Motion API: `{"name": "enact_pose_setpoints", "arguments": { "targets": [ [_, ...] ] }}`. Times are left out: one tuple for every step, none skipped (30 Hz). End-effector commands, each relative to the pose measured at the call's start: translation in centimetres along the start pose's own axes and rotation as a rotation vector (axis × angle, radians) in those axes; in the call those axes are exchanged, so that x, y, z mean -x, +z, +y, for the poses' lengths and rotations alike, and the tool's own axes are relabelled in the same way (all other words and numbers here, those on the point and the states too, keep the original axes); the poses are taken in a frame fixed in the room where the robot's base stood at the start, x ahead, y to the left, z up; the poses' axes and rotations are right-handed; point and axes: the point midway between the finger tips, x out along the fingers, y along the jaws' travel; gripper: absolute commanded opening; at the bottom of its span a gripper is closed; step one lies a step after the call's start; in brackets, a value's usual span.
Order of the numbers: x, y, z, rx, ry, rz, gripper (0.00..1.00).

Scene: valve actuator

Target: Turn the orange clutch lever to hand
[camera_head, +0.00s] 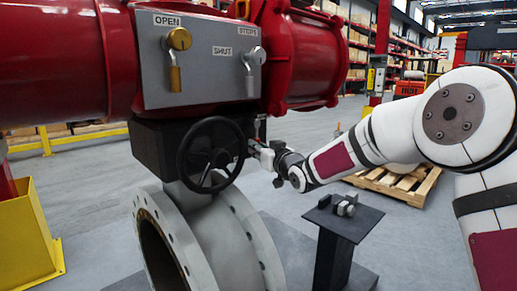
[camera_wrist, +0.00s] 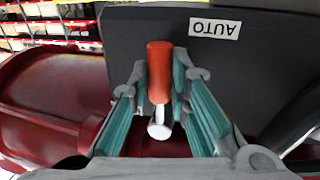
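The orange clutch lever (camera_wrist: 159,72) shows in the wrist view, its orange grip pointing up the picture and a pale metal end (camera_wrist: 159,130) below it. It lies between the teal-lined fingers of my gripper (camera_wrist: 160,80), which appear closed against both sides of it. An AUTO label (camera_wrist: 215,27), upside down, is on the dark housing to the right of the lever. In the head view my gripper (camera_head: 262,153) is beside the black gearbox (camera_head: 160,150), just right of the handwheel (camera_head: 211,155). The lever is not clearly visible there.
The black handwheel is close to my gripper on the left. A red actuator (camera_head: 305,55) and grey panel (camera_head: 200,55) are above, a flanged pipe (camera_head: 232,245) below. A dark pedestal (camera_head: 335,245) with small metal parts stands at right, before a wooden pallet (camera_head: 400,183).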

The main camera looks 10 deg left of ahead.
Motion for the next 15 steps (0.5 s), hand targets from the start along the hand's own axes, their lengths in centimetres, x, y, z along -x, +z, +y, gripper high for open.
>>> {"name": "enact_pose_setpoints", "arguments": {
  "targets": [
    [0.0,-0.01,-0.02,0.0,0.0,0.0,0.0],
    [0.0,-0.01,-0.02,0.0,0.0,0.0,0.0],
    [0.0,-0.01,-0.02,0.0,0.0,0.0,0.0],
    [0.0,-0.01,-0.02,0.0,0.0,0.0,0.0],
    [0.0,-0.01,-0.02,0.0,0.0,0.0,0.0],
    [0.0,0.0,-0.01,0.001,0.0,0.001,0.0],
    [0.0,0.01,0.0,0.002,0.0,0.001,0.0],
    [-0.01,0.02,0.02,0.005,0.0,0.002,0.0],
    [-0.03,0.06,0.06,0.01,0.0,0.003,0.0],
    [-0.04,0.08,0.1,0.015,0.0,0.004,0.0],
    [-0.06,0.11,0.15,0.021,0.0,0.006,0.0],
    [-0.08,0.16,0.23,0.032,0.0,0.009,0.0],
    [-0.11,0.19,0.3,0.042,-0.001,0.012,0.0],
    [-0.14,0.22,0.38,0.053,-0.001,0.015,0.0],
    [-0.18,0.26,0.5,0.072,-0.001,0.02,0.0]
  ]
}}
